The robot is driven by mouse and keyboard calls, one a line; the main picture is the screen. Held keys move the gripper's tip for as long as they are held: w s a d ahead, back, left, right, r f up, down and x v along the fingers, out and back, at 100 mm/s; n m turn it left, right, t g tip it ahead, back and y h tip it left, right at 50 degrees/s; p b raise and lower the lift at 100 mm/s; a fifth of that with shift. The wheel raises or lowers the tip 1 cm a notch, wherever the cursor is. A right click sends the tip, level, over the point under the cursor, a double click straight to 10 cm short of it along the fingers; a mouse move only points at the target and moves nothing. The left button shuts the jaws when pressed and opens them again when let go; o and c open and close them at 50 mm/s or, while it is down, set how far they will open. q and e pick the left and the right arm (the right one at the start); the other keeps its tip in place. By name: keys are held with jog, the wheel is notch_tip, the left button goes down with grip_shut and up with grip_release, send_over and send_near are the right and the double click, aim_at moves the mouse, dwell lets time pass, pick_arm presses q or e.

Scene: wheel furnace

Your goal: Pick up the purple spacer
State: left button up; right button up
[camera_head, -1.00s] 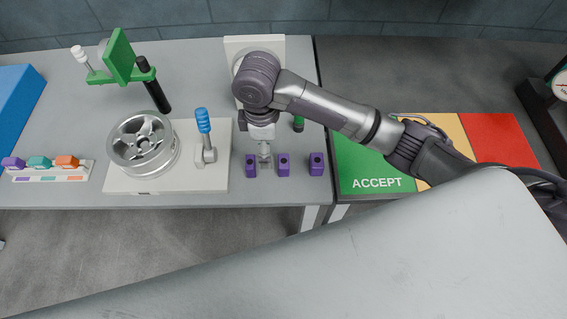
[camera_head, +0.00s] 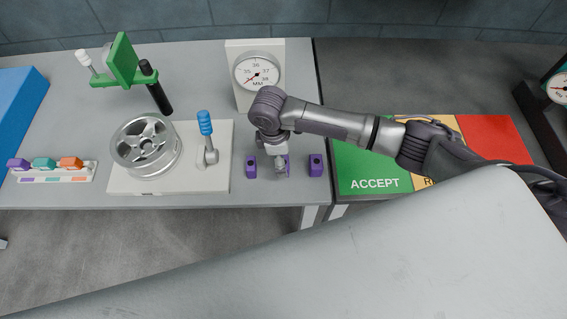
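Three small purple blocks stand in a row near the table's front edge: a left one (camera_head: 251,167), a middle one (camera_head: 287,161) mostly hidden by my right gripper, and a right one (camera_head: 316,165) with a dark hole. Another purple piece (camera_head: 18,165) sits in a white rack (camera_head: 88,174) at the far left, beside a teal piece (camera_head: 43,164) and an orange piece (camera_head: 70,163). My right gripper (camera_head: 281,172) points down at the middle block; whether its fingers touch or hold it I cannot tell. My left gripper is not in view.
A metal wheel (camera_head: 146,147) lies on a white base (camera_head: 190,183) with a blue-handled lever (camera_head: 205,124). A dial gauge (camera_head: 257,73) stands behind my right gripper. A green-handled clamp (camera_head: 122,62) is at the back left. A green ACCEPT zone (camera_head: 372,165) lies right of the table.

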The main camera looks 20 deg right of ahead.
jog(key=shift+s+d+f, duration=0.1)
jog(key=shift+d+f, duration=0.05)
jog(key=shift+f, duration=0.55)
jog(key=shift+d+f, duration=0.1)
jog(key=shift+f, duration=0.6)
jog(key=c, duration=1.3)
jog(key=shift+r, duration=0.15)
jog(key=shift+r, duration=0.65)
jog(key=r, duration=0.2)
jog(key=b, duration=0.1)
jog(key=shift+s+a+r, duration=0.1)
jog(key=shift+s+r, duration=0.15)
jog(key=shift+r, duration=0.15)
jog(key=s+r, duration=0.2)
jog(key=s, duration=0.1)
jog(key=s+a+r, duration=0.1)
jog(key=s+r, duration=0.1)
jog(key=s, duration=0.2)
jog(key=s+a+r, duration=0.1)
jog(key=s+r, duration=0.1)
jog(key=s, duration=0.2)
jog(key=shift+r+b, duration=0.35)
jog(key=shift+b, duration=0.05)
